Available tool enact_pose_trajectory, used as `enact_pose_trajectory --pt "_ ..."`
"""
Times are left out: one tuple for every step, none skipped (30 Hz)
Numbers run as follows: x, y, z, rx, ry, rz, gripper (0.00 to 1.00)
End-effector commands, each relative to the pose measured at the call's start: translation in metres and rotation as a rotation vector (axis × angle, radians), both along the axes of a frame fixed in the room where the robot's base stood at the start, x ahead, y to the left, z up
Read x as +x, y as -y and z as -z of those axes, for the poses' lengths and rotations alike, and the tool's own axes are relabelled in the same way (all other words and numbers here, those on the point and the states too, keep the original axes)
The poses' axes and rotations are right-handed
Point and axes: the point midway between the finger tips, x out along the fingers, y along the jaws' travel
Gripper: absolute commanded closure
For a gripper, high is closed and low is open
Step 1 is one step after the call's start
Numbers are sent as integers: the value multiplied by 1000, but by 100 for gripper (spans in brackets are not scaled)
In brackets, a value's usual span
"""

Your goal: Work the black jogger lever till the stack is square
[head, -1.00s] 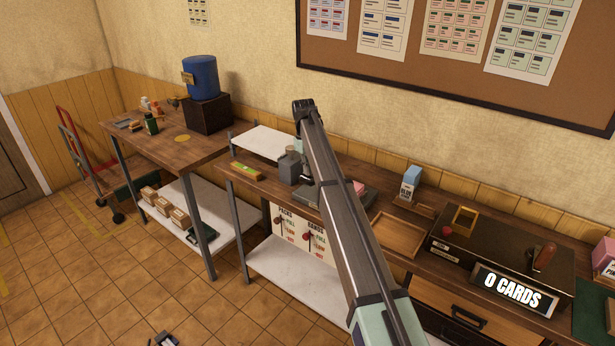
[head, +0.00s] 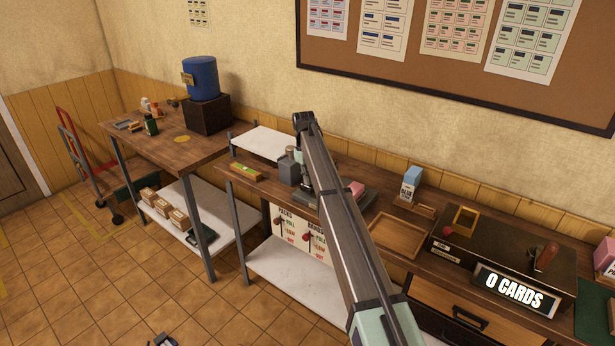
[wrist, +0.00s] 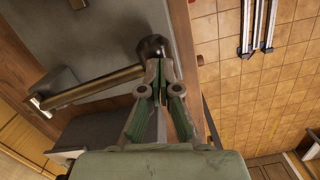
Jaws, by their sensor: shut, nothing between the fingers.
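The black lever knob (wrist: 153,46) sits at the end of a brass-coloured rod (wrist: 95,86) in the wrist view. The rod runs left across a grey metal surface (wrist: 95,30). My gripper (wrist: 157,68) has its fingertips together, right at the knob's lower edge; they look in contact with it but do not enclose it. In the head view my arm covers most of the grey machine (head: 366,197), and the knob and fingertips cannot be made out. A pink block (head: 354,187) shows at the machine's right side. I cannot tell whether the stack is square.
A wooden tray (head: 397,236) lies right of the machine. Further right are a blue-and-white carton (head: 410,183) and a dark box with a "0 CARDS" sign (head: 514,290). Tiled floor is open in front.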

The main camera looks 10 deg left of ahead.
Motion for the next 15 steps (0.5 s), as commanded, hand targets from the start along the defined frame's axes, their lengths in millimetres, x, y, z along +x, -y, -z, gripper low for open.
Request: enact_pose_trajectory --pt "2 -1 -1 0 0 0 100" --pt "3 -3 -2 0 0 0 100" --pt "6 -5 -3 0 0 -1 100" --pt "8 -7 -4 0 0 -1 100" --pt "11 -10 -6 1 1 -1 100" --pt "15 -13 -8 1 1 -1 100" --pt "17 -16 -9 1 1 -1 100" --pt "20 -18 -10 0 0 -1 100" --pt "22 -21 -10 0 0 -1 100" --pt "22 -22 -11 0 0 -1 100" --pt "22 -22 -11 0 0 -1 100" --pt "22 -22 -10 0 0 -1 100" --pt "22 -22 -10 0 0 -1 100" --pt "21 -22 -10 0 0 -1 100" --pt "21 -22 -10 0 0 -1 100"
